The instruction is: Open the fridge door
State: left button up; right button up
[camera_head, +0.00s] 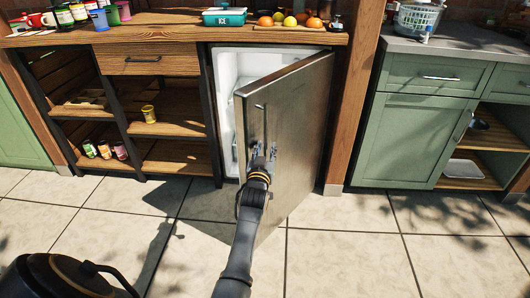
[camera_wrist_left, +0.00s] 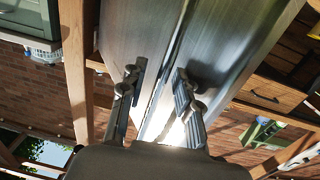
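The fridge door (camera_head: 297,110), a brushed metal panel, stands partly open, swung out from its right side. The white fridge interior (camera_head: 228,70) shows through the gap on the left. My left gripper (camera_head: 264,157) is at the door's outer face near its free edge, about mid-height. In the left wrist view the two fingers (camera_wrist_left: 160,105) are spread apart, with metal door surface (camera_wrist_left: 225,45) and a long vertical seam or edge between and beyond them. I cannot tell whether either finger touches the door. My right gripper is not in view.
A wooden counter (camera_head: 170,31) above the fridge holds cups, a teal ICE box (camera_head: 224,17) and fruit. Open shelves (camera_head: 172,157) stand left, a green cabinet (camera_head: 415,130) right. A dark rounded object (camera_head: 65,278) with a handle is at bottom left. The tiled floor (camera_head: 345,250) at right front is clear.

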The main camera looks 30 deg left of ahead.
aim_at(265, 126)
pick_arm(q)
notch_tip(265, 126, up, 9)
jog(key=shift+r, duration=0.1)
dwell(0.4)
